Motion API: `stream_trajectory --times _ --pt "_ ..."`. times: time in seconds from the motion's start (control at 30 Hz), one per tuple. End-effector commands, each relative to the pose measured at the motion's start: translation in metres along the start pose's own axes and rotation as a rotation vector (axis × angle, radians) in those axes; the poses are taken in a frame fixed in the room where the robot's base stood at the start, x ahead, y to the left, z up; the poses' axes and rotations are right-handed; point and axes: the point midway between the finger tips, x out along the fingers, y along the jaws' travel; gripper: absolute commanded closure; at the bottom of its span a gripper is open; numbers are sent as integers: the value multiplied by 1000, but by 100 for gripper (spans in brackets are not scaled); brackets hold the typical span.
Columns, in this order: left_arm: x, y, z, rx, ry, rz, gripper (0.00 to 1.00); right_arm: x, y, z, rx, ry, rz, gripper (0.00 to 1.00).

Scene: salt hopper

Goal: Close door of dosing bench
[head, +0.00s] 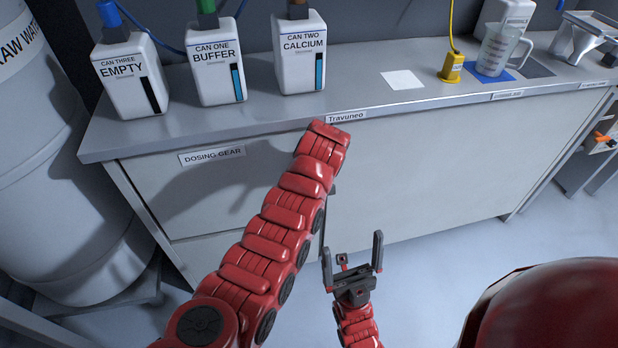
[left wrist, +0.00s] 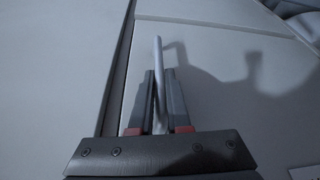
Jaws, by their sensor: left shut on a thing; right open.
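The dosing bench (head: 420,170) has a grey cabinet front with a panel labelled "DOSING GEAR" (head: 212,156) at its left. In the left wrist view, a slim metal handle (left wrist: 158,50) stands on a pale door panel (left wrist: 215,85). My left gripper (left wrist: 160,95) is shut on this handle. A dark strip or gap runs along the panel's left edge; I cannot tell how far open the door is. In the head view my left forearm hides the left gripper and handle. My right gripper (head: 353,262) is open and empty, low in front of the bench.
Cans labelled EMPTY (head: 124,82), BUFFER (head: 215,75) and CALCIUM (head: 300,60) stand on the bench top. A yellow device (head: 452,67) and a clear jug (head: 497,50) stand farther right. A large drum (head: 60,190) is at left. The floor before the bench is clear.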

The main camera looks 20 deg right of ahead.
Motion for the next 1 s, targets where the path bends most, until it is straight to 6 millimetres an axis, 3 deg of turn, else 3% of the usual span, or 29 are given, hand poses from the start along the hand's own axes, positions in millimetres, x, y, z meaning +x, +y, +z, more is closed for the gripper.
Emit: stream_trajectory --times 0.23,0.27,0.4,0.77,1.0 --pt "-2 1 -6 -3 14 8 100 0 0 0 0 0 0 0" --pt "-2 1 -6 -3 15 9 80 0 0 0 0 0 0 0" --pt "-2 1 -6 -3 14 8 55 0 0 0 0 0 0 0" --pt "-5 1 -5 -3 12 6 55 0 0 0 0 0 0 0" --pt "-35 2 -6 -5 15 11 55 2 0 0 0 0 0 0"
